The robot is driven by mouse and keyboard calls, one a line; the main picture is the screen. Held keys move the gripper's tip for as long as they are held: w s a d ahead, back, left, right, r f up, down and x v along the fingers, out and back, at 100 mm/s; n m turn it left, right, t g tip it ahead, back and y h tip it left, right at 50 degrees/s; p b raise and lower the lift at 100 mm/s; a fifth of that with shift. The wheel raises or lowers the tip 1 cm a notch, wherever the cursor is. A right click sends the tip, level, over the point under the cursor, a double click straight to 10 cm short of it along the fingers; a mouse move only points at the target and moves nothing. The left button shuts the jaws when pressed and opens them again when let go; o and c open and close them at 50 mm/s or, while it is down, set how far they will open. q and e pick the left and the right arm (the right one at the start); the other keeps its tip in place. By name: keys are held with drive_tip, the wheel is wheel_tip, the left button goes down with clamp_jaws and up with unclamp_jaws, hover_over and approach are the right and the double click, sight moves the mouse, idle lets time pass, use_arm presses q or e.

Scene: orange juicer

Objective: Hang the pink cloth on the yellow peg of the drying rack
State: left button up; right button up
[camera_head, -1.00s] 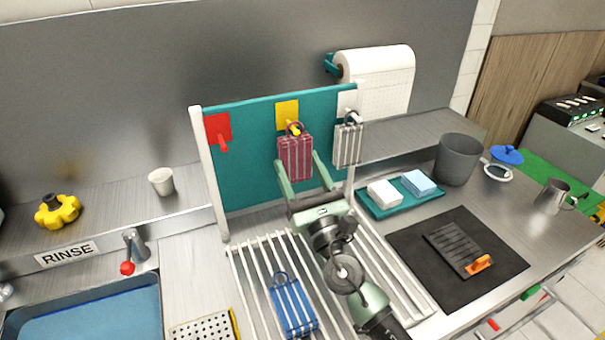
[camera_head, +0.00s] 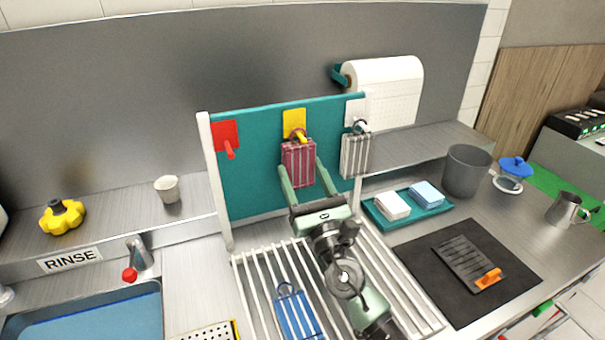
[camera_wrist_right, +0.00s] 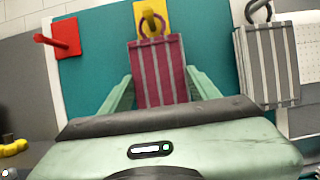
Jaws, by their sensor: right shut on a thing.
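The pink striped cloth (camera_head: 298,163) is upright in front of the teal board, below the yellow plate. My right gripper (camera_head: 303,180) is shut on its side edges; the wrist view shows a finger at each side of the cloth (camera_wrist_right: 158,75). The cloth's ring (camera_wrist_right: 143,30) overlaps the yellow peg (camera_head: 300,137) in both views. The peg (camera_wrist_right: 151,18) seems to pass through the ring, but I cannot tell how far on it sits. The drying rack (camera_head: 255,185) is the teal board with red, yellow and white pegs. My left gripper is not in view.
A grey striped cloth (camera_head: 355,155) hangs on the white peg just right of the pink one. The red peg (camera_head: 229,152) at left is bare. A blue cloth (camera_head: 297,315) lies on the white slats below. A teal tray (camera_head: 408,218) stands at right.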

drive_tip(key=o, duration=1.4)
